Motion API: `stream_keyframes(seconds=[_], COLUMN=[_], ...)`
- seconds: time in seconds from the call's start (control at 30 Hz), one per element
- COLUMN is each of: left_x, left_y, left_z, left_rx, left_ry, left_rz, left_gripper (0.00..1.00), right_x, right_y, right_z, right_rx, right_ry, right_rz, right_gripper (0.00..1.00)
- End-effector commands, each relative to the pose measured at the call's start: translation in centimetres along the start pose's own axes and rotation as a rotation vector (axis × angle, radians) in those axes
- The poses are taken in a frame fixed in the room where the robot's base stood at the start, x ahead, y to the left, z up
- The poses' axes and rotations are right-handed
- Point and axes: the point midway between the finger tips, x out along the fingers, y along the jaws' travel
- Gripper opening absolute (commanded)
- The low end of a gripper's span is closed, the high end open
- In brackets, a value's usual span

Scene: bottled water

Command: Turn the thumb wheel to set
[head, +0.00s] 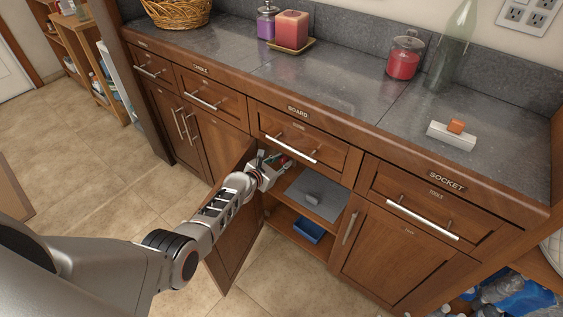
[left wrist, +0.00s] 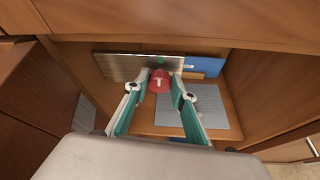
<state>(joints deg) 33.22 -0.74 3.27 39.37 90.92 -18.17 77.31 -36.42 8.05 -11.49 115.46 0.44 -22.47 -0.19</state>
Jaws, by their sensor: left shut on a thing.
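A red round knob (left wrist: 158,85) with a pale mark, apparently the thumb wheel, sits at the front of a metal panel (left wrist: 120,66) inside the open cabinet. A small green spot (left wrist: 161,60) shows on the panel above it. My left gripper (left wrist: 157,78) has its two green-and-white fingers closed on the knob's sides. In the head view the left gripper (head: 276,166) reaches into the cabinet under the BOARD drawer, and the knob is mostly hidden there. The wheel's setting cannot be read. My right gripper is in neither view.
The open cabinet door (head: 229,232) stands close beside my left arm. A grey ribbed mat (head: 329,208) lies on the shelf, with a blue tray (head: 308,230) below. The drawer (head: 335,156) is just above. The countertop (head: 325,84) holds jars and a candle.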

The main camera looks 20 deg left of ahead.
Motion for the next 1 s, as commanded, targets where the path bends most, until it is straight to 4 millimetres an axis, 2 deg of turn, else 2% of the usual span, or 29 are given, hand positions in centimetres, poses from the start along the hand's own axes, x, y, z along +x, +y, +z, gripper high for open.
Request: stream_keyframes(seconds=[0.1, 0.13, 0.2, 0.47, 0.67, 1.0], left_x=[0.0, 0.0, 0.0, 0.0, -0.2, -2.2], left_y=[-0.1, -0.1, -0.1, 0.0, 0.1, 0.2], left_z=[0.0, 0.0, 0.0, 0.0, -0.1, -0.2], left_rx=[0.001, 0.001, 0.001, 0.001, 0.005, 0.007], left_ry=[0.000, 0.000, 0.000, 0.000, 0.002, 0.003], left_rz=[-0.001, -0.001, -0.001, 0.000, 0.001, 0.002], left_gripper=[0.03, 0.27, 0.41, 0.41, 0.41, 0.41], right_x=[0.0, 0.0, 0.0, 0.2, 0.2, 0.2], right_y=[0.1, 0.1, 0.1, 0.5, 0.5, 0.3], right_z=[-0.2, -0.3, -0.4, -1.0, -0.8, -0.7], right_rx=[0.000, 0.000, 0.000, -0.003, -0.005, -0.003], right_ry=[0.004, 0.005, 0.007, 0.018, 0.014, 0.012], right_rz=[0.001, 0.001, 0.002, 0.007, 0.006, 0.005], right_gripper=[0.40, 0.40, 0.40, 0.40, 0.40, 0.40])
